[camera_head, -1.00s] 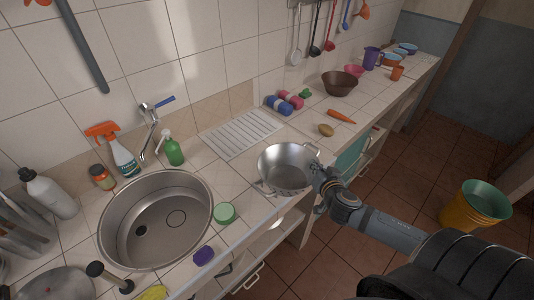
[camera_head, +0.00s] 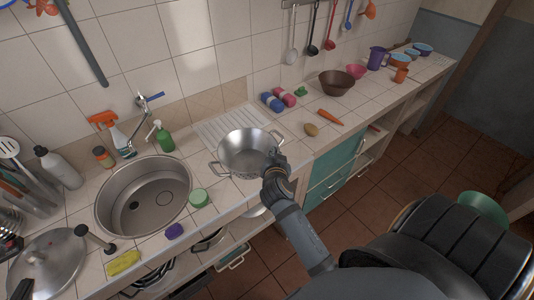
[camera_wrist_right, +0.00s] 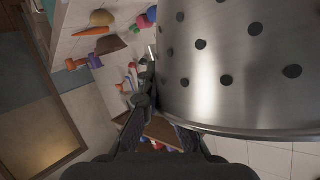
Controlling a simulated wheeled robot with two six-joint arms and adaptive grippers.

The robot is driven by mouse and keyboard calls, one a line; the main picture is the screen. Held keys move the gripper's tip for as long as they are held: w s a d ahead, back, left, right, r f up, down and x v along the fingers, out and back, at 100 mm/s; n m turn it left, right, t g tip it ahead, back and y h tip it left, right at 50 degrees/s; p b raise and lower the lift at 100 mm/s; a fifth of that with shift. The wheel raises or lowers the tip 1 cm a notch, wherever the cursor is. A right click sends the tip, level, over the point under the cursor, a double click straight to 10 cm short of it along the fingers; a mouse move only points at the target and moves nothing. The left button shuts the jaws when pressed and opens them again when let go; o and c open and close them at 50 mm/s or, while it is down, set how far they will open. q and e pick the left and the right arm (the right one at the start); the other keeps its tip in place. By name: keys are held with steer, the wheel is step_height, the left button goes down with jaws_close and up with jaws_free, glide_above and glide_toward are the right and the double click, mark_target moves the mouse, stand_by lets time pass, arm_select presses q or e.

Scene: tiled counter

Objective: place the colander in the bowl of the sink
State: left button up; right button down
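The metal colander (camera_head: 240,148) is upright in the head view, in front of and partly over the ribbed drainboard, right of the sink. My right gripper (camera_head: 274,163) is at its right side and appears shut on its handle or rim. In the right wrist view the perforated colander wall (camera_wrist_right: 235,65) fills the upper right, against my gripper fingers (camera_wrist_right: 150,105); the exact contact is partly hidden. The round steel sink bowl (camera_head: 158,190) is empty at the left of the colander. I cannot tell how high the colander is above the counter.
A potato (camera_head: 311,129) and carrot (camera_head: 330,118) lie farther right.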

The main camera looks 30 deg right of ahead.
steer(key=w+d+f+b, duration=0.2)
steer(key=d+f+b, duration=0.1)
steer(key=f, duration=0.1)
steer(key=w+d+f+b, duration=0.2)
steer(key=d+f+b, duration=0.1)
steer(key=d+f, duration=0.1)
steer(key=w+d+f+b, duration=0.3)
steer(key=f, duration=0.1)
steer(key=shift+d+f, duration=0.25)
steer(key=shift+f, duration=0.1)
steer(key=shift+r, duration=0.2)
steer(key=shift+a+f, duration=0.1)
steer(key=shift+f, duration=0.05)
steer(key=c, duration=1.5)
jaws_free()
